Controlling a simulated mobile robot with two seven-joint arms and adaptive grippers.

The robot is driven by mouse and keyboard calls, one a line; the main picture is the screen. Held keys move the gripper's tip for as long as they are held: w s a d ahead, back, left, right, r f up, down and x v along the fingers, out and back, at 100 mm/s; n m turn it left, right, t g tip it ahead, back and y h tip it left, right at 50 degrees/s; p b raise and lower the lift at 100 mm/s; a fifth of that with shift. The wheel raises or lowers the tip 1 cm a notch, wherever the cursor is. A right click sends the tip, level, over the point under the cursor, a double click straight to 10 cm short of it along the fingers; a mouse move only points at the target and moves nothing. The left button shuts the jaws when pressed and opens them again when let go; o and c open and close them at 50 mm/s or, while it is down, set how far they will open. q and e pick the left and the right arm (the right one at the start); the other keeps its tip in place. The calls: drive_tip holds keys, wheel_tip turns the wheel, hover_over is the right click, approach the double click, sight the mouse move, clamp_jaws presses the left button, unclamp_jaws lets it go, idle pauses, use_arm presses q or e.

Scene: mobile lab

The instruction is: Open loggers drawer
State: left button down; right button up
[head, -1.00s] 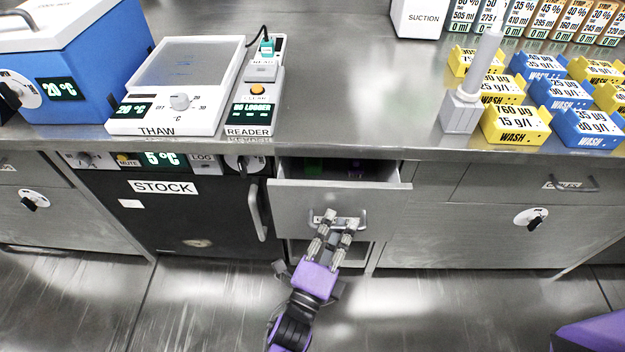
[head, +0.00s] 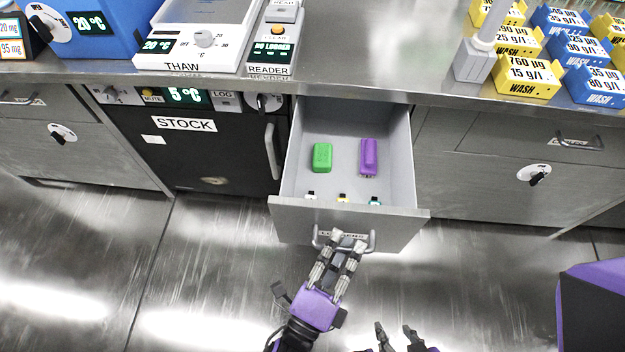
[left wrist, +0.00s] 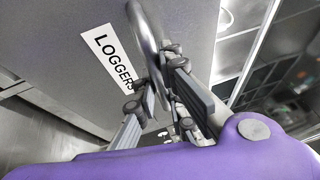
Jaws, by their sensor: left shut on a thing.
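The loggers drawer (head: 298,222) is pulled well out of the bench. Its inside shows a green block (head: 322,157), a purple block (head: 368,157) and several small items near the front wall. In the left wrist view its front carries a LOGGERS label (left wrist: 108,60) beside the curved metal handle (left wrist: 146,35). My left gripper (head: 348,238) is shut on this handle (head: 372,241); its fingers also show around the bar in the left wrist view (left wrist: 168,95). My right gripper (head: 397,333) shows only its fingertips at the bottom edge, apart and empty.
The STOCK fridge door (head: 200,150) is left of the drawer. Closed drawers flank both sides. The THAW plate (head: 200,40), READER (head: 272,50) and several yellow and blue WASH boxes (head: 525,78) stand on the bench. The floor before the drawer is clear.

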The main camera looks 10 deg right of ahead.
use_arm(q)
drive_tip(key=shift+s, duration=0.2)
drive_tip(key=c, duration=1.8)
unclamp_jaws()
